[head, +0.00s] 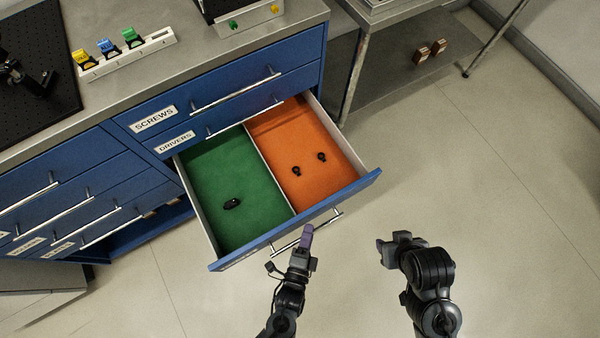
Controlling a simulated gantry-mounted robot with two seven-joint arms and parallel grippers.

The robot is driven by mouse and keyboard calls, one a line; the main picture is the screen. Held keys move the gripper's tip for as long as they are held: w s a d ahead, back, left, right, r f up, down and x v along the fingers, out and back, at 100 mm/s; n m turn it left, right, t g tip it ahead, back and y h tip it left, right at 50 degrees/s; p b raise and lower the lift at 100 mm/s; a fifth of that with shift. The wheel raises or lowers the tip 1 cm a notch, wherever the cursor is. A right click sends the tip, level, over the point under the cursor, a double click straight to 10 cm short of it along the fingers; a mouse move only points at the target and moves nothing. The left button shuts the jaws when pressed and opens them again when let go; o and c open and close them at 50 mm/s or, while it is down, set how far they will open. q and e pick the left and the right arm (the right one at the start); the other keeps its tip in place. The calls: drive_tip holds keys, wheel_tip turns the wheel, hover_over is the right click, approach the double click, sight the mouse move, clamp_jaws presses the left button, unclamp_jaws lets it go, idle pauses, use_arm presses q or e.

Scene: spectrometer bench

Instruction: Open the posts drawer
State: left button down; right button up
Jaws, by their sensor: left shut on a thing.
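A blue drawer (330,202) below the one labelled DRIVERS stands pulled well out in the head view. Its label is too slanted to read. Inside, a green compartment (220,170) holds one small black part (232,203), and an orange compartment (300,140) holds two small black parts (296,171). My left gripper (307,238) is at the drawer's front, shut on its bar handle (333,217). My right gripper (386,249) hangs over the floor to the right, apart from the drawer; its jaw opening is unclear.
Closed drawers labelled SCREWS (155,119) and DRIVERS (175,142) sit above. More drawers (75,190) are at the left. The worktop carries a white rack (125,56) with coloured pieces and a black breadboard (40,60). A metal side table (400,60) stands at upper right. The right floor is clear.

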use_arm(q)
drive_tip(key=shift+s+d+r, duration=0.1)
drive_tip(key=shift+s+d, duration=0.35)
drive_tip(key=shift+s, duration=0.15)
drive_tip(key=c, duration=1.2)
unclamp_jaws()
drive_tip(key=shift+s, duration=0.15)
drive_tip(key=p+v, duration=0.2)
drive_tip(key=v, duration=0.8)
drive_tip(key=shift+s+p, duration=0.25)
drive_tip(key=shift+p, duration=0.15)
